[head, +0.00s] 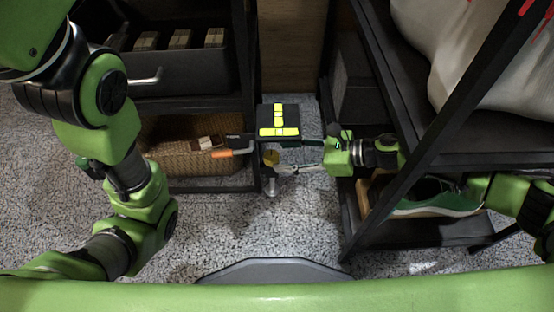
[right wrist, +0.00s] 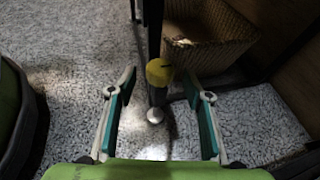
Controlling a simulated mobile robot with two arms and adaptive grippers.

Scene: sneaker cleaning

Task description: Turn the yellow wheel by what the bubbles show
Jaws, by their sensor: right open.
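The small yellow wheel (head: 271,157) sits on a dark upright post at the inner edge of the left rack, above a silver rounded end (head: 271,186). It also shows in the right wrist view (right wrist: 159,72). My right gripper (head: 298,156) is open and comes from the right. In the right wrist view its two teal-lined fingertips (right wrist: 159,80) stand on either side of the wheel; I cannot tell whether they touch it. A black box (head: 292,111) with yellow bar marks sits just above the wheel. I make out no bubbles. My left gripper is out of view.
An orange-handled tool (head: 235,152) lies beside the wheel on the left. A woven basket (head: 180,160) stands on the left rack's lower shelf. A green shoe (head: 440,203) rests on the right rack's low shelf. The speckled floor (head: 270,225) between the racks is clear.

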